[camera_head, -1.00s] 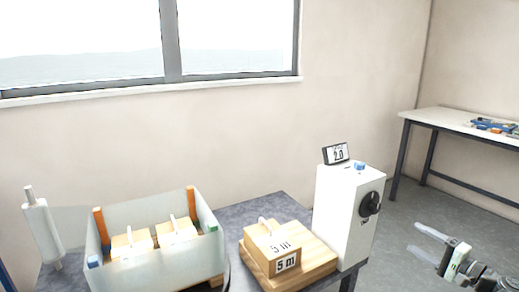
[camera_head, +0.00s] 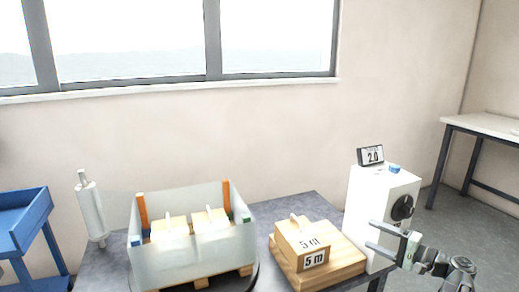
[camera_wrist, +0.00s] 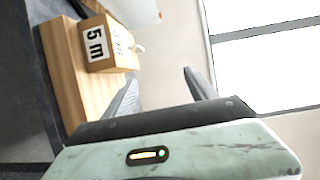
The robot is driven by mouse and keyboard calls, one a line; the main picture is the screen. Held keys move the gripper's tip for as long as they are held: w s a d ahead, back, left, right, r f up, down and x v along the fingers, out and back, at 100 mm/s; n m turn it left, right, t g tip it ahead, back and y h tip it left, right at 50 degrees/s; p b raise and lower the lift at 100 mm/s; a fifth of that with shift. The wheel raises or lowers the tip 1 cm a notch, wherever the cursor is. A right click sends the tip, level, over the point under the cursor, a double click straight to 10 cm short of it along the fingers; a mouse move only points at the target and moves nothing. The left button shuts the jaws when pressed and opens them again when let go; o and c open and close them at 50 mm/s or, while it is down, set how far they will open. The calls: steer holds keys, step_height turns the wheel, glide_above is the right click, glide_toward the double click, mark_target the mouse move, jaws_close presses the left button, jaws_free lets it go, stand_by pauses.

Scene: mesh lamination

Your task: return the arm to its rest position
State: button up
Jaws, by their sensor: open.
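My gripper (camera_head: 376,238) is at the lower right of the head view, in front of the white box with the black knob (camera_head: 372,207). Its two fingers are apart with nothing between them. In the wrist view my gripper (camera_wrist: 158,88) also shows spread, empty fingers. The wooden block marked "5 m" (camera_head: 290,238) sits on a wooden base (camera_head: 340,262) to the left of the gripper. The block also shows at the upper left of the wrist view (camera_wrist: 97,46), sideways.
A translucent bin (camera_head: 190,247) holding wooden blocks with handles stands on the dark table (camera_head: 318,205). A white roll (camera_head: 91,212) stands left of it. A blue cart (camera_head: 20,228) is at far left. A white bench (camera_head: 490,125) is at right, with open floor before it.

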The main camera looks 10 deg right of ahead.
steer(key=w+a+f+n+g, duration=0.1)
steer(key=a+f+n+g, duration=0.15)
steer(key=a, duration=0.65)
steer(key=w+a+f+n+g+y, duration=0.1)
steer(key=a+f+n+g, duration=0.2)
steer(key=a, duration=0.6)
steer(key=w+a+f+n+g, duration=0.1)
steer(key=w+a+f+g, duration=0.2)
steer(key=a, duration=0.6)
steer(key=s+a+f+n+g+h, duration=0.45)
steer(key=s+a+f+h, duration=0.3)
steer(key=a+f, duration=0.4)
steer(key=s+d+f+g+h+p, duration=0.15)
steer(key=d+h, duration=0.25)
steer(key=d, duration=0.6)
step_height(320, 180, up, 31)
steer(key=p, duration=3)
steer(key=shift+s, duration=0.4)
steer(key=shift+t, duration=0.25)
